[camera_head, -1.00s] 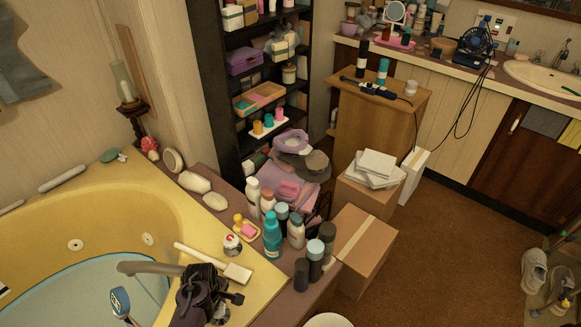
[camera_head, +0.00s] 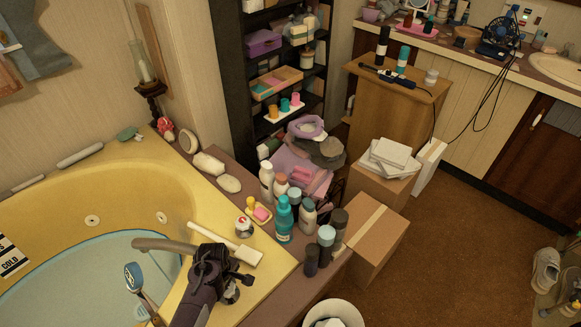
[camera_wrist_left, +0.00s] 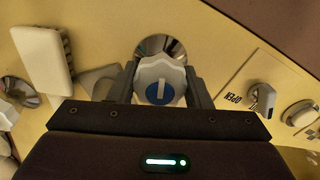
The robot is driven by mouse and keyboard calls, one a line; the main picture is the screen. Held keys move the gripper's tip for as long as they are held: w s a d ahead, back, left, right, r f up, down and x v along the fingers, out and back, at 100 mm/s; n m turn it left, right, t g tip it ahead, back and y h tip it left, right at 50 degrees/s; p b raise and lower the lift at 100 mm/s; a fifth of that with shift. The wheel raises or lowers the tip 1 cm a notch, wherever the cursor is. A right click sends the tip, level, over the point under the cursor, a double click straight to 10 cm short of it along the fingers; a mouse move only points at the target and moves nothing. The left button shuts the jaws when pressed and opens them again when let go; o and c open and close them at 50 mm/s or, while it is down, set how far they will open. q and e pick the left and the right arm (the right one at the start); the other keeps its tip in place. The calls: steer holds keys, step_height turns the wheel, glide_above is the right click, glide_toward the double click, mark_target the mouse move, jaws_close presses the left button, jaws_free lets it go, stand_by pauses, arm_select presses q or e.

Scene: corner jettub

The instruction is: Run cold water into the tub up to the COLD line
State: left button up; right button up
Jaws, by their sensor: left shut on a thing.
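My left gripper (camera_head: 236,285) is over the tub's deck beside the grey spout (camera_head: 165,245). In the left wrist view its two fingers (camera_wrist_left: 160,88) are shut on a white tap knob (camera_wrist_left: 175,70) with a blue disc. The yellow corner tub (camera_head: 130,192) has a pale blue area (camera_head: 75,275) inside with a brighter blue edge. A white label reading COLD (camera_head: 11,258) is on the tub wall at the left edge. I cannot tell how the pale blue surface stands against that label, nor whether water leaves the spout. My right gripper is out of view.
A white-headed brush (camera_head: 240,252) lies on the deck behind my gripper. Several bottles (camera_head: 284,218) stand on the ledge to the right. A lever (camera_wrist_left: 262,98) by the word OPEN shows in the wrist view. Cardboard boxes (camera_head: 372,240) stand on the floor beyond.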

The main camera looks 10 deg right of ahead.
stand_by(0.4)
arm_select(q)
steer(key=shift+r+m+p, duration=0.15)
steer(key=shift+m+p, duration=0.25)
steer(key=shift+m, duration=0.9)
steer(key=shift+m+p, duration=0.3)
steer(key=shift+m, duration=0.4)
steer(key=o, duration=0.9)
steer(key=shift+f, duration=0.2)
step_height(320, 180, up, 8)
steer(key=p, duration=0.8)
steer(key=shift+r+p, duration=0.15)
steer(key=shift+p, duration=0.15)
